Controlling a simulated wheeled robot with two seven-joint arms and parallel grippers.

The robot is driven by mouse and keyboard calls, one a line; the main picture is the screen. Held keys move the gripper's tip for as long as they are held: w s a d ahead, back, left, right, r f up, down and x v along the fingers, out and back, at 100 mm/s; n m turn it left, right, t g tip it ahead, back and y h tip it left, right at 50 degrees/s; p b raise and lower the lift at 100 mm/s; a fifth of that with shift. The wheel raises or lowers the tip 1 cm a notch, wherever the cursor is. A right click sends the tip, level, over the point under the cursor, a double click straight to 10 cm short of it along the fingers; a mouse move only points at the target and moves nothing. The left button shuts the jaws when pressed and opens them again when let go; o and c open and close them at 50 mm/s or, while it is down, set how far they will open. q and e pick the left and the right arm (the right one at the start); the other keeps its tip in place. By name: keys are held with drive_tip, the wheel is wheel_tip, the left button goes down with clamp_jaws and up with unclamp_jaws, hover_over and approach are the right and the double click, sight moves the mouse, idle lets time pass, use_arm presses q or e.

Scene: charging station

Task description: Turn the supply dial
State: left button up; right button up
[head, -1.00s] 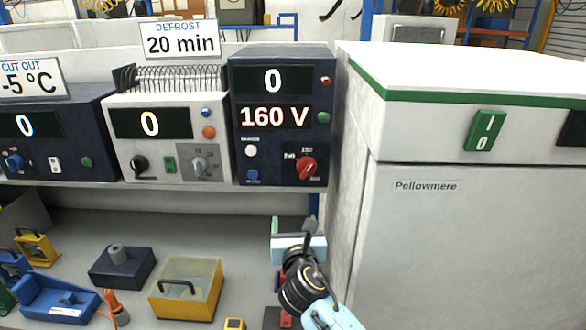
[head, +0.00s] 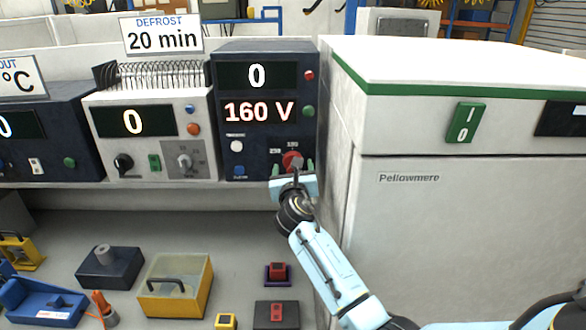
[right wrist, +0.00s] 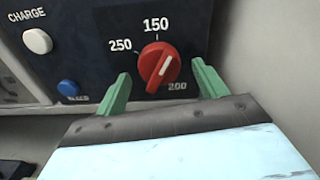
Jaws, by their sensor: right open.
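The supply dial is a red round knob (head: 292,161) at the lower right of the dark blue supply unit (head: 227,80), whose displays read 0 and 160 V. In the right wrist view the red dial (right wrist: 158,65) has a pale pointer line slanting from upper right to lower left, with marks 250, 150 and 200 around it. My right gripper (head: 292,170) is just in front of the dial. Its green fingers (right wrist: 161,88) are open, one on each side of the dial, apart from it. My left gripper is not in view.
A white CHARGE button (right wrist: 37,41) and a blue button (right wrist: 69,88) sit left of the dial. A white cabinet (head: 440,240) stands close on the right. Below the shelf, a yellow box (head: 174,300) and other devices lie on the bench.

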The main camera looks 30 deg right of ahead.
drive_tip(key=shift+w+d, duration=0.3)
drive_tip(key=shift+w, duration=0.1)
drive_tip(key=c, duration=1)
drive_tip(key=shift+o, duration=0.2)
drive_tip(key=shift+a+m, duration=0.1)
drive_tip(key=shift+m, duration=2.8)
drive_tip(key=o, duration=1)
drive_tip(key=shift+c, duration=0.2)
